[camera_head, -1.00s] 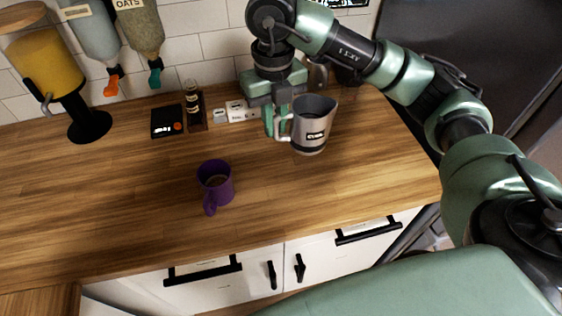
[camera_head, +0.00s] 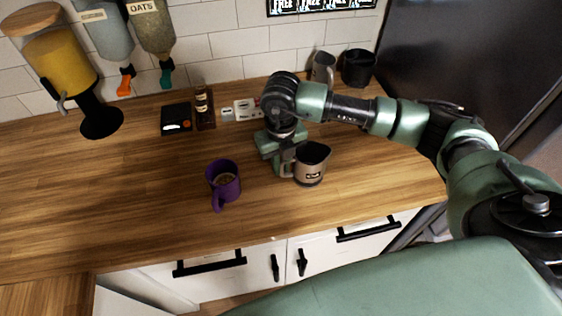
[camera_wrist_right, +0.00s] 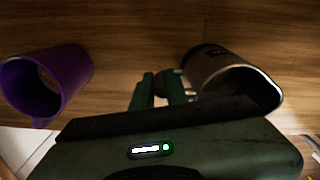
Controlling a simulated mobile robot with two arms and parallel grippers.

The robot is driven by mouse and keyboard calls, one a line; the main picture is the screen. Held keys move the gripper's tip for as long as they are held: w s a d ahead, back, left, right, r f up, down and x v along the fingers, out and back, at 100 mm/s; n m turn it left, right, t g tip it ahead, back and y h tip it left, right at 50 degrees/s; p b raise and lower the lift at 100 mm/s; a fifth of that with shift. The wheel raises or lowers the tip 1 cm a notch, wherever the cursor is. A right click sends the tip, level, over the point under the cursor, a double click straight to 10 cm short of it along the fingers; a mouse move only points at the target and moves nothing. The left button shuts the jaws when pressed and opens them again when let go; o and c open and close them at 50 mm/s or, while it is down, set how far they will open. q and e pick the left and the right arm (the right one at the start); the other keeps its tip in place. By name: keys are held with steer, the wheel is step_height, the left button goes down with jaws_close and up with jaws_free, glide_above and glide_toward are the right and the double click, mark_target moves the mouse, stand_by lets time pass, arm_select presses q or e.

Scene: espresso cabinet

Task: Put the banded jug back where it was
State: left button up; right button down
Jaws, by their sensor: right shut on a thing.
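The metal jug (camera_head: 311,167), with a dark labelled band round its side, is upright over the middle-right of the wooden counter. My right gripper (camera_head: 285,166) is shut on its handle, to the left of its body. In the right wrist view the gripper's fingers (camera_wrist_right: 163,88) close on the handle, and the jug (camera_wrist_right: 225,75) shows at right with its open mouth towards the camera. I cannot tell whether its base touches the counter. My left gripper is not in view.
A second metal jug (camera_head: 323,67) and a black container (camera_head: 358,67) stand by the back wall. A black scale (camera_head: 176,118) and a bottle (camera_head: 204,108) are at back left. The front counter has free room.

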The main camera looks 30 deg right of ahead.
steer(key=shift+f, duration=0.1)
steer(key=c, duration=1.4)
jaws_free()
steer(key=shift+r, duration=0.35)
step_height(320, 180, up, 11)
steer(key=b, duration=0.4)
steer(key=shift+f, duration=0.2)
steer(key=shift+r, duration=0.5)
